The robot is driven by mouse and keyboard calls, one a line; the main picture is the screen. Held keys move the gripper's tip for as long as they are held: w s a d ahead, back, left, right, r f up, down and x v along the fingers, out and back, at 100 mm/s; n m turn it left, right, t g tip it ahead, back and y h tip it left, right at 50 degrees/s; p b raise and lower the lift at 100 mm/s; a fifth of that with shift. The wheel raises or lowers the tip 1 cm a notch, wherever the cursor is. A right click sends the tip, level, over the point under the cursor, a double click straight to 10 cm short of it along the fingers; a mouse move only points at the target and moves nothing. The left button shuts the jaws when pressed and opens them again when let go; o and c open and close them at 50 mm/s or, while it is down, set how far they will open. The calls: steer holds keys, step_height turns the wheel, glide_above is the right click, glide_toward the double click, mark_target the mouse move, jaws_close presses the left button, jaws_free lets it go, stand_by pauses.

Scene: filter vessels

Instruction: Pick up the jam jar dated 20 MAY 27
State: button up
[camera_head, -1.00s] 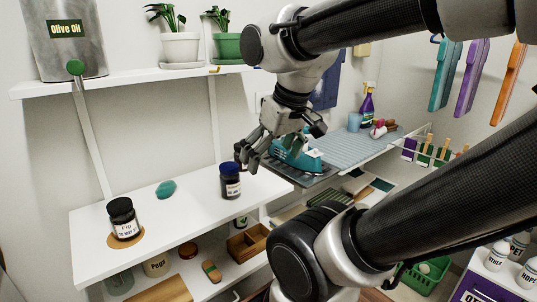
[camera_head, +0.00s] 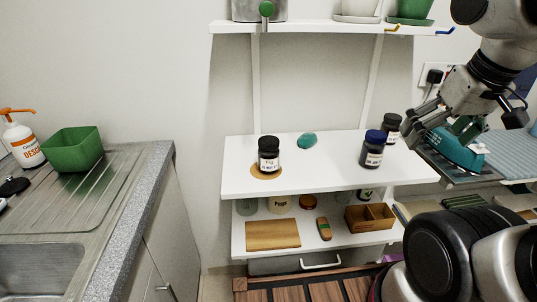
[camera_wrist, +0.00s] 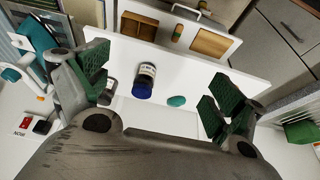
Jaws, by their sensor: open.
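Three dark jars with pale labels stand upright on the white upper shelf. A black-lidded jar (camera_head: 268,155) stands on a round cork coaster at the left. A blue-lidded jar (camera_head: 373,150) stands to the right, with another dark-lidded jar (camera_head: 391,128) just behind it. The label dates are too small to read. My gripper (camera_head: 437,133) is open and empty, to the right of the two right-hand jars. In the wrist view, the blue-lidded jar (camera_wrist: 144,80) lies between the spread fingers in the picture, apart from both.
A teal object (camera_head: 307,140) lies on the upper shelf (camera_head: 315,178). The lower shelf holds a wooden box (camera_head: 369,217), a board and a brush. A teal iron (camera_head: 452,149) stands near my gripper.

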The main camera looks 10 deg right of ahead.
mark_target(272, 141)
steer(key=shift+c, duration=1.1)
steer(key=w+a+f+n+y, duration=0.1)
steer(key=w+a+f+n, duration=0.1)
steer(key=w+a, duration=0.5)
steer(key=w+a+f+n+y, duration=0.1)
steer(key=w+a+f+n, duration=0.2)
steer(key=w+a, duration=0.3)
steer(key=w+a+f+n+g+y, duration=0.1)
steer(key=w+a+f+n, duration=0.2)
steer(key=a, duration=1.2)
steer(key=shift+w+f, duration=0.35)
steer(key=shift+w, duration=0.4)
steer(key=shift+w+f, duration=0.3)
steer(key=shift+w, duration=0.5)
steer(key=shift+w+f, duration=0.35)
steer(key=shift+w, duration=0.4)
steer(key=shift+n, duration=0.3)
steer(key=x, duration=0.7)
steer(key=shift+w+a+f, duration=0.25)
steer(key=shift+a, duration=0.05)
steer(key=c, duration=1.4)
steer(key=shift+r, duration=0.15)
